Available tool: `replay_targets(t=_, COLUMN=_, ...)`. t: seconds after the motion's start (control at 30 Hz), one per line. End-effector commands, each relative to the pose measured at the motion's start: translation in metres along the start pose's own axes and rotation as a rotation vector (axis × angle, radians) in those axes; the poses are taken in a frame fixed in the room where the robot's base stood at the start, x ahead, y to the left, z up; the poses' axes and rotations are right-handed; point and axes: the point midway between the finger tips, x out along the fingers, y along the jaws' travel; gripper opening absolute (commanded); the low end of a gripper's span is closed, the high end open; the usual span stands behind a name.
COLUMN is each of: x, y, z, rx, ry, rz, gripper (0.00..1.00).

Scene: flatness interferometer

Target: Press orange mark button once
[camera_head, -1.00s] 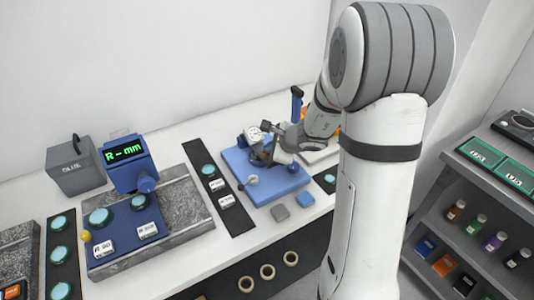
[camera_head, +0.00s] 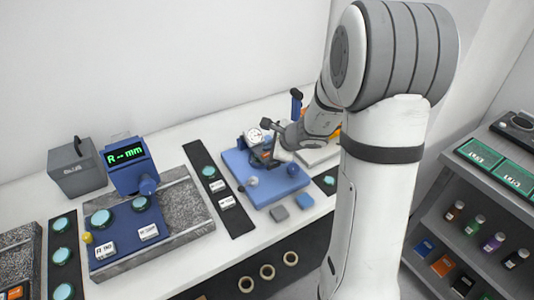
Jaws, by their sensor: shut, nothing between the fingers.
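My gripper (camera_head: 283,155) is small in the view, low over the blue base plate (camera_head: 237,164) of a fixture at the back centre. It is shut and holds nothing. A small orange patch (camera_head: 265,155) shows just left of the fingers on this fixture; I cannot tell whether it is the orange mark button, or whether the fingers touch it. A round white dial gauge (camera_head: 254,135) stands beside it. Another orange piece (camera_head: 15,292) shows at the lower left edge, partly cut off. My arm hides part of the fixture's right side.
Left of the fixture are a dark strip (camera_head: 230,221) with a teal button and labels, and a granite slab (camera_head: 187,236) bearing a blue display unit (camera_head: 129,166). A grey box (camera_head: 77,172) stands behind. A shelf with bottles (camera_head: 478,222) is at the right.

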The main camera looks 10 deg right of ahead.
Motion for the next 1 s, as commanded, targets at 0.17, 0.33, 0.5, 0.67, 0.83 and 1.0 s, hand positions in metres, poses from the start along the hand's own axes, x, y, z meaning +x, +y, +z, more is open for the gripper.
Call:
replay_targets(t=0.17, x=-0.001, y=-0.001, z=0.001, rx=0.000, ry=0.000, rz=0.000, gripper=0.00)
replay_targets(t=0.33, x=-0.010, y=-0.007, z=0.007, rx=0.000, ry=-0.001, rz=-0.001, gripper=0.00)
replay_targets(t=0.5, x=-0.023, y=-0.017, z=0.017, rx=-0.001, ry=-0.001, rz=-0.001, gripper=0.00)
replay_targets(t=0.67, x=-0.033, y=-0.024, z=0.025, rx=-0.001, ry=-0.001, rz=-0.001, gripper=0.00)
replay_targets(t=0.83, x=-0.035, y=-0.026, z=0.026, rx=0.000, ry=0.000, rz=0.000, gripper=0.00)
replay_targets(t=1.0, x=-0.035, y=-0.025, z=0.026, rx=0.000, ry=0.000, rz=0.000, gripper=0.00)
